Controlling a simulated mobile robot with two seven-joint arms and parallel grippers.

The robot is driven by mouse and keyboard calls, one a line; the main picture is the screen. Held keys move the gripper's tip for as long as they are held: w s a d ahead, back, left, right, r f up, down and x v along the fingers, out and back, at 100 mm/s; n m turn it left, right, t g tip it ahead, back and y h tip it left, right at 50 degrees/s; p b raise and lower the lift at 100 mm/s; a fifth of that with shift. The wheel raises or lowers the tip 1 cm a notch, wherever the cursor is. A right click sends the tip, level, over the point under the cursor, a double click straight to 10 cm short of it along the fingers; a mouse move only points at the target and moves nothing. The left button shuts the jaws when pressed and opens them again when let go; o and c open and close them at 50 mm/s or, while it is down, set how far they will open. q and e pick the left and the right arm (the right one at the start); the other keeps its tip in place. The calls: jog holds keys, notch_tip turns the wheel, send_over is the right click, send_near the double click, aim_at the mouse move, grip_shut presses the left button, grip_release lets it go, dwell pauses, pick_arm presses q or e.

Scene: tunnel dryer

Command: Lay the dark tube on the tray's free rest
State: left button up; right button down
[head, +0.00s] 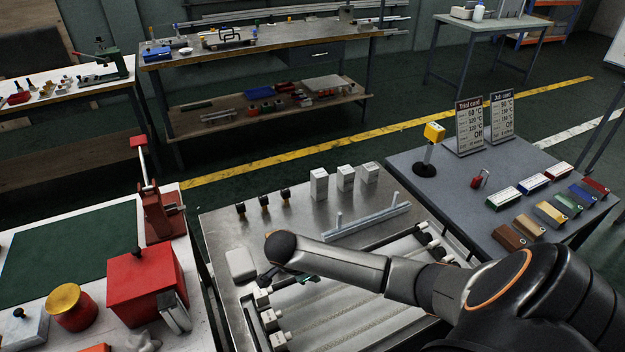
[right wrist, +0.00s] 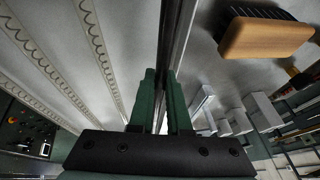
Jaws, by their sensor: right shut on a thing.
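My right gripper (right wrist: 160,100) has dark green fingers, closed on a long, narrow dark tube (right wrist: 176,45) that runs away from the fingers to the top edge of the right wrist view. In the head view the right gripper (head: 290,277) is low over the left part of the metal bench, and the tube is mostly hidden by my arm or too small to make out. A pale tray-like rack (head: 368,222) with two uprights lies on the bench beyond my forearm. I cannot tell which rest is free. My left gripper is out of view.
Several white blocks (head: 319,184) and black pegs stand along the bench's far side. Pale ribbed strips (head: 345,312) lie in front. A wooden brush (right wrist: 268,38) shows in the right wrist view. A red box (head: 147,284) stands left.

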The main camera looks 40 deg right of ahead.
jog(key=shift+f, duration=0.75)
jog(key=c, duration=0.8)
grip_release()
jog(key=shift+w+r, duration=0.1)
jog(key=shift+r, duration=0.1)
